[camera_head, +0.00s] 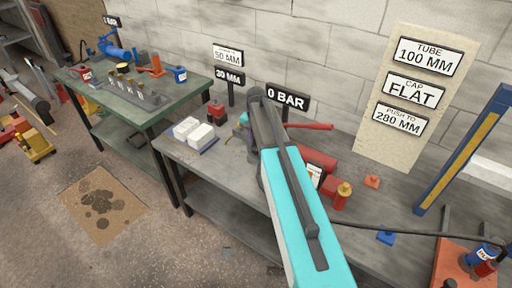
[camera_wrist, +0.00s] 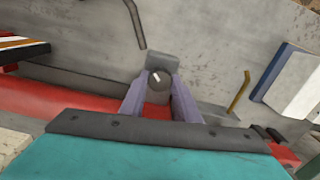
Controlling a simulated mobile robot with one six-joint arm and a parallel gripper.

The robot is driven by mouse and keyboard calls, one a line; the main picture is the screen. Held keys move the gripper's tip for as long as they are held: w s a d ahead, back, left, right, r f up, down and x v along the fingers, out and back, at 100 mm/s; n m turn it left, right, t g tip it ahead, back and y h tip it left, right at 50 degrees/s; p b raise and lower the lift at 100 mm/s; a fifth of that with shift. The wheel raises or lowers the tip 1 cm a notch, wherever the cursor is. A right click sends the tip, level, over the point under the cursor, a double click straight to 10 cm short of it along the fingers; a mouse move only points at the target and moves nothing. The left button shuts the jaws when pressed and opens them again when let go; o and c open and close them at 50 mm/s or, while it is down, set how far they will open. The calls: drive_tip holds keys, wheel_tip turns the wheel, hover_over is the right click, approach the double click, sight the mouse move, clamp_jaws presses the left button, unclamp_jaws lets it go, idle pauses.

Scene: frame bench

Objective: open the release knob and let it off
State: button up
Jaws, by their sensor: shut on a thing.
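The release knob (camera_wrist: 158,78) is a dark round knob with a short white mark on its face. In the wrist view it sits between the two purple-grey fingers of my gripper (camera_wrist: 160,92), which is shut on it. The knob is at one end of a red pump body (camera_wrist: 60,97), against a grey block. In the head view my turquoise arm hides the knob and most of the gripper. The red pump body (camera_head: 318,161) shows to the right of the arm. A sign reading 0 BAR (camera_head: 287,97) stands behind it.
A red lever (camera_head: 310,127) sticks out behind my arm. A blue and yellow frame post (camera_head: 465,145) stands at right.

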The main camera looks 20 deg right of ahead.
sight(256, 148)
drive_tip(key=n, duration=0.7)
drive_tip(key=shift+b, duration=0.3)
idle(0.3)
drive_tip(key=o, duration=1)
drive_tip(key=shift+o, duration=0.2)
drive_tip(key=shift+r, duration=0.15)
wheel_tip(256, 148, up, 14)
drive_tip(key=b, duration=0.2)
drive_tip(key=shift+f+b, duration=0.25)
drive_tip(key=shift+b, duration=0.05)
